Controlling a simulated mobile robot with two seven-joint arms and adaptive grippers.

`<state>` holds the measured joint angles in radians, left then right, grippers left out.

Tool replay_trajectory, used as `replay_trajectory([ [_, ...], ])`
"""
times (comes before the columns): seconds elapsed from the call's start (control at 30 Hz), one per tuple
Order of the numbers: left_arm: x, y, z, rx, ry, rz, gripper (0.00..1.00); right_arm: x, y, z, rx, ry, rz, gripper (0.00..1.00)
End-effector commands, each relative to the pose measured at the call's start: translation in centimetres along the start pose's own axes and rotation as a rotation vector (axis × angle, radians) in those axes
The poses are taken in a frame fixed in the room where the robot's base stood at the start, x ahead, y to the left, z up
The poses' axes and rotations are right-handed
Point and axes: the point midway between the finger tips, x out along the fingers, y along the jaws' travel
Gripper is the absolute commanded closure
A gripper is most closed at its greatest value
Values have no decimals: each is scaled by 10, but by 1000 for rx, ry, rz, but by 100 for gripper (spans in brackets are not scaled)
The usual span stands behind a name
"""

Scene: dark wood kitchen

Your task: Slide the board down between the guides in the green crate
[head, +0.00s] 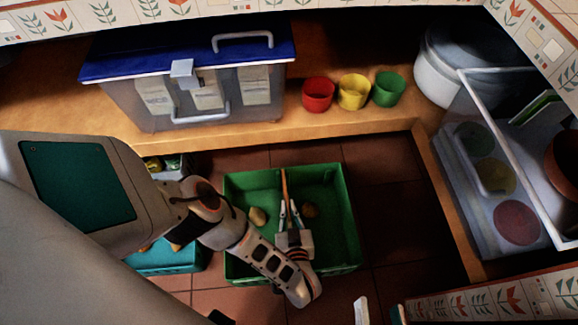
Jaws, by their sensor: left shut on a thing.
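The green crate (346,188) stands on the tiled floor at the middle of the head view. My left gripper (287,216) reaches over it from the left and points away from me. It is shut on the board (285,183), which shows as a thin orange-brown strip, seen nearly edge-on. The board's far end lies near the crate's far wall. I cannot tell how deep its lower edge is. The guides cannot be made out, and my gripper and wrist hide part of the crate's near side.
Two small tan lumps (258,217) (309,210) lie in the crate, one on each side of the board. A teal box (165,260) stands left of the crate. Red (318,94), yellow (353,91) and green (389,88) cups and a blue-lidded bin (190,50) stand on the shelf behind.

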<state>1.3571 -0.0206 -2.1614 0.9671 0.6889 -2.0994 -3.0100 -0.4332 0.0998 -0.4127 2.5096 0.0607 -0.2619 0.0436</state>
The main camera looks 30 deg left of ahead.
Motion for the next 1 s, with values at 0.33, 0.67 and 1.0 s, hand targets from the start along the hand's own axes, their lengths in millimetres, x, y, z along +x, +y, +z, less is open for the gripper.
replay_trajectory([
  [0.33,3,0,8,1,0,0,100,1,-8,4,66,7,-12,60],
  [0.67,6,0,15,1,0,0,100,3,-10,6,118,13,-9,60],
  [1.0,8,1,17,-1,2,1,73,3,-18,5,159,23,-21,60],
])
